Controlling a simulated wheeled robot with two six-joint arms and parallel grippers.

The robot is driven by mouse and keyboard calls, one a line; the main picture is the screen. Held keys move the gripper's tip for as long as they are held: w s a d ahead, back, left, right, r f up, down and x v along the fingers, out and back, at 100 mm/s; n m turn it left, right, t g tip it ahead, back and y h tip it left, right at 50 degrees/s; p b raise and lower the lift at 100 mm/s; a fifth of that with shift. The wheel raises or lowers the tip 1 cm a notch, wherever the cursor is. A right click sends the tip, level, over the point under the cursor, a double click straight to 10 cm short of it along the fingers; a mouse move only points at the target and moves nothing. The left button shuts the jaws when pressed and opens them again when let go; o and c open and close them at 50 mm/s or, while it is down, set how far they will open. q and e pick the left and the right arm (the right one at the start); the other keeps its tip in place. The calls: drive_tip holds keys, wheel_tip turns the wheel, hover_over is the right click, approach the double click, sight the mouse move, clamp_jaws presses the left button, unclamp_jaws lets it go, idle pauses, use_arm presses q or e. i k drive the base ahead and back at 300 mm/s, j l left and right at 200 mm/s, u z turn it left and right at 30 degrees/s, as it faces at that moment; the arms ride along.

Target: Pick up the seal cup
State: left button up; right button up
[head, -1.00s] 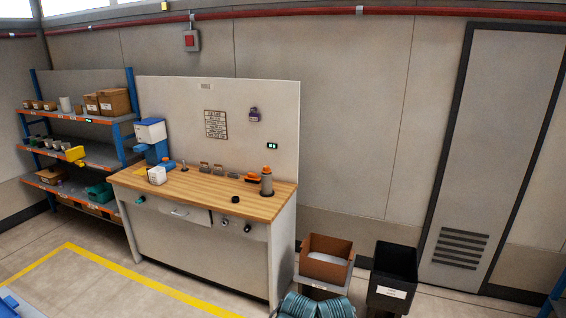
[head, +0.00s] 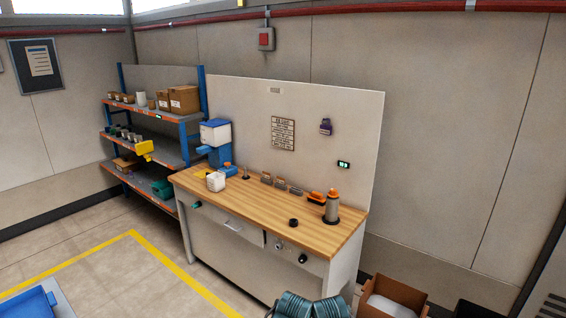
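No gripper of mine is in view. I cannot tell for sure which item is the seal cup. A small black round piece (head: 294,222) sits on the wooden bench top (head: 262,210), near its front edge. Several small cup-like items (head: 122,132) stand on the middle level of the shelf rack (head: 158,139) at the left, too small to tell apart. A pale cup-like item (head: 141,98) stands on the top level.
Teal coils (head: 312,305) and a brown box (head: 392,298) are at the bench's front right. Floor with a yellow line (head: 132,232) is open.

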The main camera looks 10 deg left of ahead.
sight(215, 182)
drive_tip(key=i+u, duration=0.7)
drive_tip(key=i, duration=0.2)
drive_tip(key=i+j+z, duration=0.1)
drive_tip(key=i, duration=0.3)
drive_tip(key=i+j+z, duration=0.15)
drive_tip(key=i, duration=0.2)
drive_tip(key=i+j+z, duration=0.6)
drive_tip(key=j+z, duration=0.15)
drive_tip(key=i+j+z, duration=0.2)
drive_tip(key=j, duration=0.35)
drive_tip(key=j+z, duration=0.2)
drive_tip(key=j, duration=0.4)
drive_tip(key=i+j+z, duration=0.15)
drive_tip(key=j, duration=0.45)
drive_tip(key=k, duration=0.05)
